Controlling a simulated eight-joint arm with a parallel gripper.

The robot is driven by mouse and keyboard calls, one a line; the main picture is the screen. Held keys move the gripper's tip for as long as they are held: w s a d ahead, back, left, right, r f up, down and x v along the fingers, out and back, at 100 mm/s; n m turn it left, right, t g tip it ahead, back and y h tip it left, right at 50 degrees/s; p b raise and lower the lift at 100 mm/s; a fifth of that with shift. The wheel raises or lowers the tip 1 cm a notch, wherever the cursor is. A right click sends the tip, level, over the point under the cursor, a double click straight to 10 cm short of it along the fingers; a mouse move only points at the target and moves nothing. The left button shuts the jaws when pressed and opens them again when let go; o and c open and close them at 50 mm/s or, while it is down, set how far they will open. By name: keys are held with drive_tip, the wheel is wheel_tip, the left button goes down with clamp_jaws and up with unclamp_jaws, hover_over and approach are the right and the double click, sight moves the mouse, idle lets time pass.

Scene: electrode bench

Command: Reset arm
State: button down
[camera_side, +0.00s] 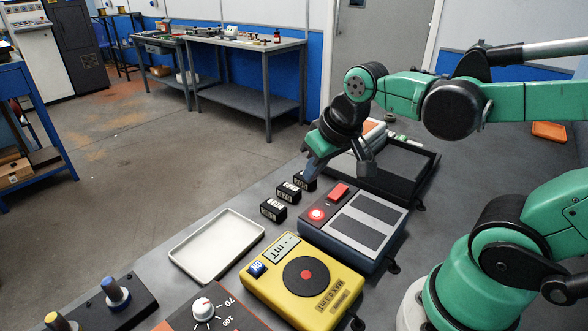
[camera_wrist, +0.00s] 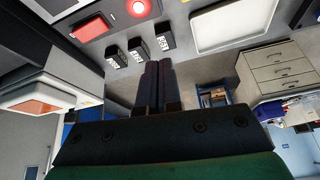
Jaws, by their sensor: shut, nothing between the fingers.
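My arm is green and black, and my gripper (camera_side: 311,174) hangs at its end above the bench, close to a row of small black labelled blocks. In the side view the gripper partly covers the farthest block (camera_side: 305,181); whether it touches it I cannot tell. In the wrist view the two dark fingers of my gripper (camera_wrist: 155,66) lie side by side, shut, with nothing seen between them. The other two blocks are the middle block (camera_side: 289,192) and the near block (camera_side: 273,210). All three blocks also show in the wrist view, beyond the fingertips.
A grey device (camera_side: 345,255) with a red button (camera_side: 339,191) and lit red lamp (camera_side: 317,214) stands beside the blocks. A yellow device (camera_side: 269,292) and an empty white tray (camera_side: 212,242) are nearer. A black open tray (camera_side: 425,172) lies behind.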

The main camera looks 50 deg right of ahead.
drive_tip(key=shift+s+a+r+n+t+y, duration=0.1)
drive_tip(key=shift+a+n+t+y, duration=0.05)
drive_tip(key=shift+a+n+t, duration=0.4)
drive_tip(key=shift+s+a+n+t+y, duration=0.15)
drive_tip(key=shift+a+n+t, duration=0.2)
drive_tip(key=shift+a+t, duration=0.3)
drive_tip(key=shift+a, duration=0.1)
